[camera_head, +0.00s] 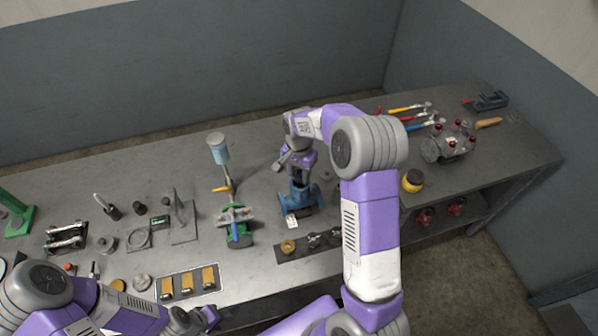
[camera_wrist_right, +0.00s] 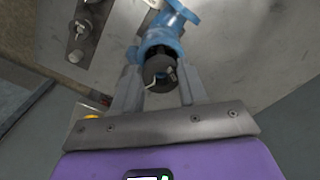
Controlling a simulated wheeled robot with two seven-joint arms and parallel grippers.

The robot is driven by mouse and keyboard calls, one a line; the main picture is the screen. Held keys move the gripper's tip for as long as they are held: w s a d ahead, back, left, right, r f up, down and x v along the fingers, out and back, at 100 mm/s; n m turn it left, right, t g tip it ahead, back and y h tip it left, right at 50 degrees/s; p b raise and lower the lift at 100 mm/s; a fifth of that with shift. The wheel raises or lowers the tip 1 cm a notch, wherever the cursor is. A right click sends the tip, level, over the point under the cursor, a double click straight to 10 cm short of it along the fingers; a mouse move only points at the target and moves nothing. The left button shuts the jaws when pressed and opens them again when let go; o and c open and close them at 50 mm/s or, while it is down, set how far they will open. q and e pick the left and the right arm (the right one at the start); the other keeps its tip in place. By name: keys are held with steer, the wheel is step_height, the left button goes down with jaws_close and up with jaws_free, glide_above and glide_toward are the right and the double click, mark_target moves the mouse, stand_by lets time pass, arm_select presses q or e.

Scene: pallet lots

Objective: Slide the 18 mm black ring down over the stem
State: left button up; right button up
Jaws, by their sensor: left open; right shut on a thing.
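A blue valve body (camera_head: 299,199) stands upright on the bench, a white tag at its foot. It also shows in the right wrist view (camera_wrist_right: 178,20). My right gripper (camera_head: 300,170) is directly above it, pointing down. In the right wrist view my right gripper (camera_wrist_right: 160,75) is shut on the black ring (camera_wrist_right: 157,66), which sits between the fingertips at the top of the blue body. The stem is mostly hidden; I cannot tell how far the ring is around it. My left gripper (camera_head: 197,319) is open and empty at the bench's front edge.
A dark strip (camera_head: 312,246) with small parts lies in front. A tray with brass blocks (camera_head: 188,283) is near my left gripper. A grey motor-like part (camera_head: 445,145) stands right.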

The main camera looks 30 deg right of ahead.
steer(key=shift+f+b, duration=0.75)
steer(key=shift+f, duration=0.4)
steer(key=o, duration=1.5)
steer(key=shift+r, duration=0.15)
steer(key=shift+r+p, duration=2.6)
steer(key=shift+r, duration=0.85)
steer(key=shift+f, duration=0.1)
